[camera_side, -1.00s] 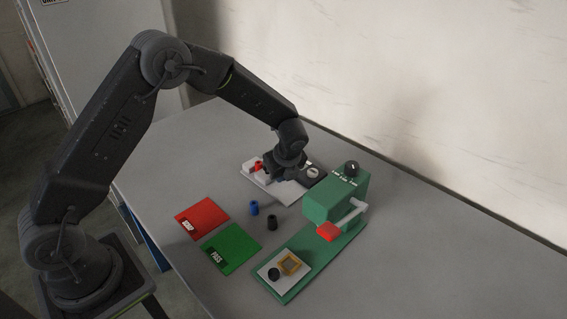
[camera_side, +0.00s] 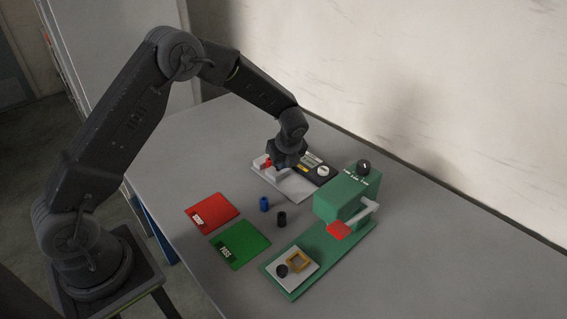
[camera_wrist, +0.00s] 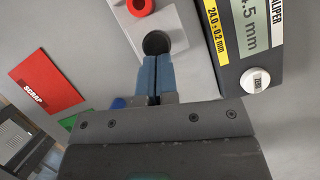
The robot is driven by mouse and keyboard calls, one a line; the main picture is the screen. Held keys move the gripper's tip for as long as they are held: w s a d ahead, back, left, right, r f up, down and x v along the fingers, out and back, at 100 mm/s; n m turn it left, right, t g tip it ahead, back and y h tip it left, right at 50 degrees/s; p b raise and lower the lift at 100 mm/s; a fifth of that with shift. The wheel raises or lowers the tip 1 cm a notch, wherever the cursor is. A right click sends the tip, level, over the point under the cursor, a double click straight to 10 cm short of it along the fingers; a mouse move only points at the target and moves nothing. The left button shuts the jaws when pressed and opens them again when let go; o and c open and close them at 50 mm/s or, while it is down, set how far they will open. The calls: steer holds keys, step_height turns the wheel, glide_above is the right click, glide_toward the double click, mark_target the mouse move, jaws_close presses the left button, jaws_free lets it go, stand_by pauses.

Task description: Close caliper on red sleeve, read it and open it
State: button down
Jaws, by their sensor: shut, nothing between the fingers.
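The caliper shows in the side view as a pale plate (camera_side: 291,192) with a dark readout housing (camera_side: 312,161) at its right. In the wrist view the readout (camera_wrist: 247,25) is cut off by the top edge; "5 mm" and a yellow label with 24.0 ±0.2 mm are legible. A white round button (camera_wrist: 257,80) sits below the readout. The red sleeve (camera_wrist: 139,6) stands on a pale part at the top of the wrist view, partly cut off. My gripper (camera_wrist: 154,60) is shut and empty, its blue fingertips at a dark round spot (camera_wrist: 156,42); contact cannot be told.
A red SCRAP mat (camera_side: 213,209) and a green PASS mat (camera_side: 243,242) lie at the front left. A blue sleeve (camera_side: 264,204) and a black sleeve (camera_side: 282,219) stand near them. A green dispenser-like fixture (camera_side: 342,198) with a lever stands right.

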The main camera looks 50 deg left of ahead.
steer(key=shift+d, duration=0.1)
steer(key=d, duration=0.2)
steer(key=s+d, duration=0.1)
steer(key=d, duration=0.1)
steer(key=shift+d+r, duration=0.1)
steer(key=shift+r, duration=0.3)
steer(key=d+v, duration=0.1)
steer(key=v, duration=0.8)
steer(key=x, duration=0.9)
steer(key=shift+s+a+f, duration=0.25)
steer(key=shift+f, duration=0.05)
steer(key=a, duration=0.1)
steer(key=w+a, duration=0.1)
steer(key=a, duration=0.1)
steer(key=shift+f, duration=0.15)
steer(key=shift+w+a, duration=0.1)
steer(key=shift+a, duration=0.4)
steer(key=shift+a, duration=0.45)
